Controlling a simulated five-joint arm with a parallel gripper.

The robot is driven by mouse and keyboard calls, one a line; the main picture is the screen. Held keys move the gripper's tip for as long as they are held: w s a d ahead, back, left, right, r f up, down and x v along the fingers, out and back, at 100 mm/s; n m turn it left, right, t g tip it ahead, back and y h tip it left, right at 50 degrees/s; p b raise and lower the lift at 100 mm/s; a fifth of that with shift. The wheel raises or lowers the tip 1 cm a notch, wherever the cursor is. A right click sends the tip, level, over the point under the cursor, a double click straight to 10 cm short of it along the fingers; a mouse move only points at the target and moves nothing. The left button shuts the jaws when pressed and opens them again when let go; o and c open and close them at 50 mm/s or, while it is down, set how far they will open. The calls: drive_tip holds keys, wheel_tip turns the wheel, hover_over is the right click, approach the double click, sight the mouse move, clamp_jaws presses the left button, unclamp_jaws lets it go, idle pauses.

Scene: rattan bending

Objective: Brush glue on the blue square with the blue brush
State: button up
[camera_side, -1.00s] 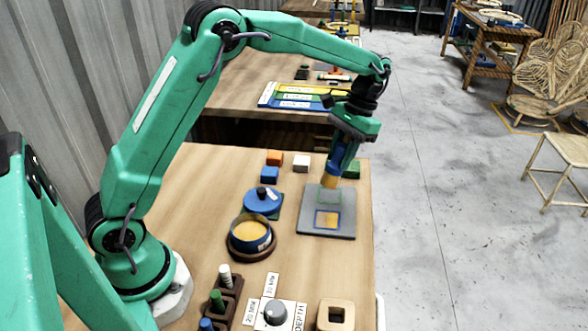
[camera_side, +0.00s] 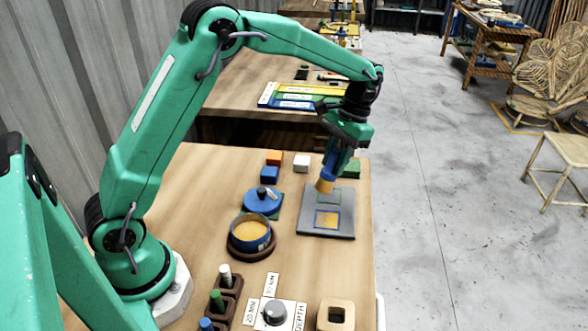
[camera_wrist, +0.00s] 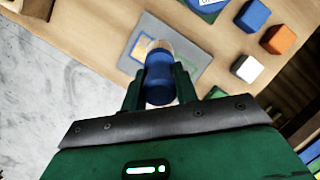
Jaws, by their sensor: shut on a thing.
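My gripper (camera_side: 338,152) is shut on the blue brush (camera_side: 326,180), held slightly tilted with its tan bristles downward. The brush also shows between the fingers in the wrist view (camera_wrist: 160,82). The bristles are over the far part of a grey plate (camera_side: 348,222), by the green-outlined square (camera_side: 331,197); I cannot tell whether they touch. The blue square (camera_side: 327,219) lies nearer on the plate and is filled with an amber layer. In the wrist view the blue square (camera_wrist: 142,45) shows beside the bristles.
An open blue pot of amber glue (camera_side: 249,232) stands left of the plate, with a blue lid (camera_side: 262,201) behind it. Orange (camera_side: 274,158), white (camera_side: 301,163), blue (camera_side: 269,175) and green (camera_side: 350,169) blocks stand farther back. A knob box (camera_side: 277,313) is in front.

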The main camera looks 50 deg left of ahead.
sight(333, 184)
drive_tip(key=shift+f, duration=2.7)
drive_tip(key=shift+s+d+f, duration=0.4)
drive_tip(key=shift+f, duration=0.1)
drive_tip(key=shift+s+d, duration=1.85)
drive_tip(key=shift+w+a, duration=2.25)
drive_tip(key=shift+r, duration=4.05)
drive_tip(key=shift+s, duration=0.1)
